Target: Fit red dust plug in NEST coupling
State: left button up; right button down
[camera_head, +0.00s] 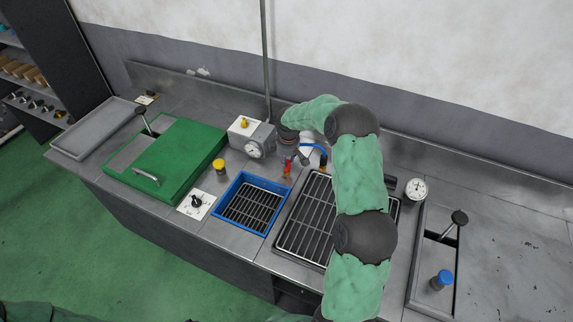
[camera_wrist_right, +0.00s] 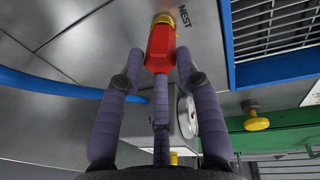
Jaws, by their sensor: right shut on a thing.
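The red dust plug (camera_wrist_right: 160,48) is between the fingertips of my right gripper (camera_wrist_right: 160,62), which is shut on it. The plug's far end meets the brass NEST coupling (camera_wrist_right: 164,18), beside the printed word NEST. The two look in line and touching; how deep the plug sits cannot be told. In the head view my right gripper (camera_head: 298,157) is low over the bench behind the blue-rimmed tray, with the red plug (camera_head: 287,168) showing at its tip. The coupling is too small to make out there. My left gripper is not in view.
A blue hose (camera_head: 320,150) curves close beside the right gripper. A gauge block (camera_head: 252,139) stands to its left, the blue-rimmed tray (camera_head: 238,228) in front. A dark grate (camera_head: 306,226) lies under my right arm. A green lidded box (camera_head: 170,160) is farther left.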

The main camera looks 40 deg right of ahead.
jog(key=shift+s+r+g+p, duration=0.3)
jog(key=shift+s+r+p, duration=0.4)
jog(key=shift+p, duration=0.2)
jog(key=shift+r+p, duration=0.35)
jog(key=shift+r, duration=0.45)
jog(key=shift+w+r, duration=0.15)
jog(key=shift+r, duration=0.15)
jog(key=shift+w+r, duration=0.1)
jog(key=shift+r, duration=0.15)
jog(key=shift+r+p, duration=0.85)
jog(key=shift+r, duration=0.15)
jog(key=shift+r, duration=0.1)
jog(key=shift+r+m+p, duration=0.45)
jog(key=shift+r+m, duration=0.1)
jog(key=shift+m, duration=0.05)
jog(key=shift+f+b, duration=1.2)
jog(key=shift+f, duration=0.75)
